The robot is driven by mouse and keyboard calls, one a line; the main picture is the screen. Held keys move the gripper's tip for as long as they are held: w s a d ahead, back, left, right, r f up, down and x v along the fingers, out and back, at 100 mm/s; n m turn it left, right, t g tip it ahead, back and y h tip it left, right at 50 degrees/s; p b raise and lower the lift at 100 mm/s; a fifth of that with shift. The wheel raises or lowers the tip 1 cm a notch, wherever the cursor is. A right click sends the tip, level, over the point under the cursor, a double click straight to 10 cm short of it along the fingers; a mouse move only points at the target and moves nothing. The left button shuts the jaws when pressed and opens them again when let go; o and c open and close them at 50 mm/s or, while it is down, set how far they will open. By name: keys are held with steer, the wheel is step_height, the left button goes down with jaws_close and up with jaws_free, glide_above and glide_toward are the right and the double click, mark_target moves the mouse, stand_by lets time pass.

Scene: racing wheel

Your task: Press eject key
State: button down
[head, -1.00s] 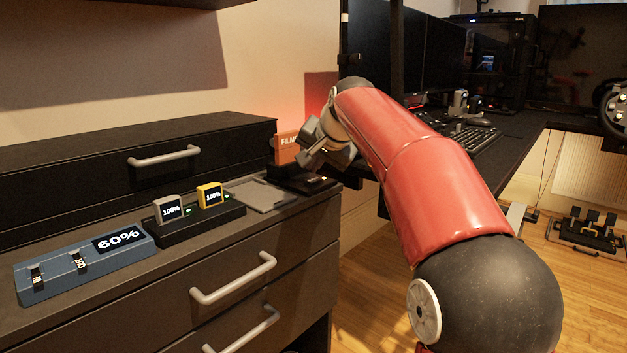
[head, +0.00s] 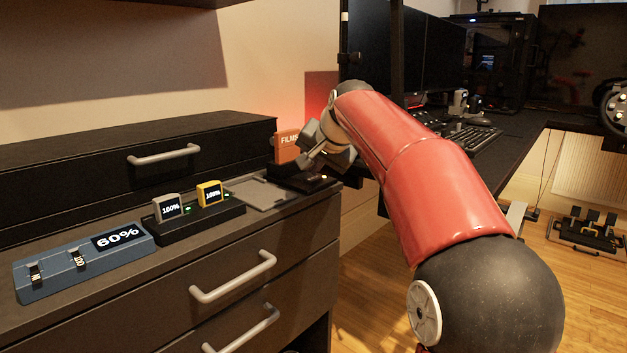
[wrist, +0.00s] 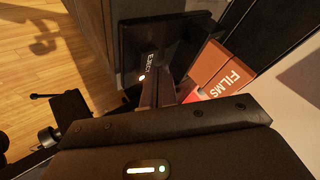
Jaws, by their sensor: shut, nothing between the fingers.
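The eject key belongs to a small black device (head: 292,178) at the right end of the cabinet top. In the wrist view the device (wrist: 172,47) shows a white label that seems to read EJECT, with a small lit spot (wrist: 141,78) beside it. My gripper (head: 305,163) is shut and empty, just above the device in the head view. In the wrist view my gripper's fingers (wrist: 160,88) reach toward the device, close to the lit spot. I cannot tell whether they touch it. The key's own surface is partly hidden by the fingers.
An orange FILMS box (head: 286,147) stands right behind the device; it also shows in the wrist view (wrist: 222,72). A grey tray (head: 259,193), a charger with two 100% blocks (head: 200,218) and a blue 60% panel (head: 85,262) lie to the left.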

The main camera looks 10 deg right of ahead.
mark_target(315, 180)
steer(key=shift+f, duration=0.45)
stand_by(0.6)
steer(key=shift+r, duration=0.1)
steer(key=shift+r+p, duration=0.65)
steer(key=shift+r, duration=0.1)
step_height(315, 180, up, 5)
steer(key=p, duration=0.5)
steer(key=shift+r, duration=0.1)
stand_by(0.3)
steer(key=shift+s, duration=0.1)
